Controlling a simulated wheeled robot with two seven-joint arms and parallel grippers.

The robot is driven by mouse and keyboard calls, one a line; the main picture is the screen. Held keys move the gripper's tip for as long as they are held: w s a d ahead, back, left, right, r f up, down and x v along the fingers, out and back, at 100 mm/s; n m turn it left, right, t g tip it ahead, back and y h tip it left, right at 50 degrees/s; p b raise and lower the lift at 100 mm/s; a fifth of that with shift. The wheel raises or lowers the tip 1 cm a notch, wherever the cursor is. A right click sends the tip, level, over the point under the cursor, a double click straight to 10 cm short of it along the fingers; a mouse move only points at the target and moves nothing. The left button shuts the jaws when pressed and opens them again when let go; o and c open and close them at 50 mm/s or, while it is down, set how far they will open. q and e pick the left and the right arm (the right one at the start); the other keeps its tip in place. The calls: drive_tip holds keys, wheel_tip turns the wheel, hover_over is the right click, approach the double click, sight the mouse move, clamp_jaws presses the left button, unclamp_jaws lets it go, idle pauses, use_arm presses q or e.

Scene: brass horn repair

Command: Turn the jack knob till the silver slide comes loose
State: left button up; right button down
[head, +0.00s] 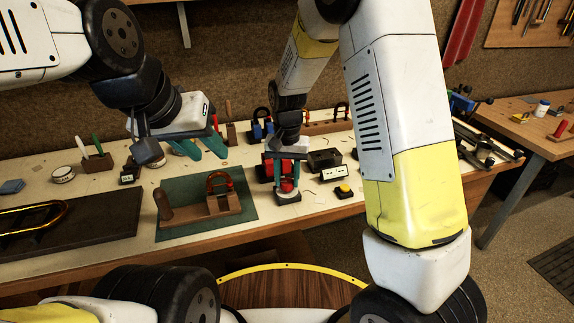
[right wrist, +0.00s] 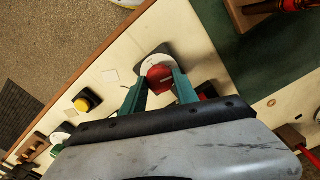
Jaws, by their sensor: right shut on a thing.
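I cannot make out a silver slide; the knob and gripper hide part of what is there. A copper-red U-shaped tube (head: 219,177) stands on a wooden block on the mat. My left gripper (head: 203,150) hangs empty above the bench at left, its teal fingers apart.
The green mat (head: 240,207) lies left of the knob. A dark board (head: 100,232) with a brass tube lies at far left. Several coloured U-shaped pieces stand behind.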

sight(287, 181)
drive_tip(key=shift+w+m, duration=0.1)
drive_tip(key=shift+m, duration=0.5)
drive_tip(key=c, duration=0.9)
unclamp_jaws()
drive_tip(key=shift+c, duration=0.2)
drive_tip(key=shift+r, duration=0.15)
wheel_tip(287, 181, up, 8)
drive_tip(key=shift+f, duration=0.2)
drive_tip(key=s+d+r+n+t+y, duration=0.1)
drive_tip(key=s+d+r+t+y, duration=0.1)
drive_tip(key=s+d+r, duration=0.75)
drive_tip(key=s+d+r+n+t, duration=0.2)
drive_tip(key=s+d+r+t, duration=0.2)
drive_tip(key=s, duration=0.6)
drive_tip(key=shift+s+d+r, duration=0.15)
drive_tip(key=shift+d+r, duration=0.15)
drive_tip(key=shift+r, duration=0.05)
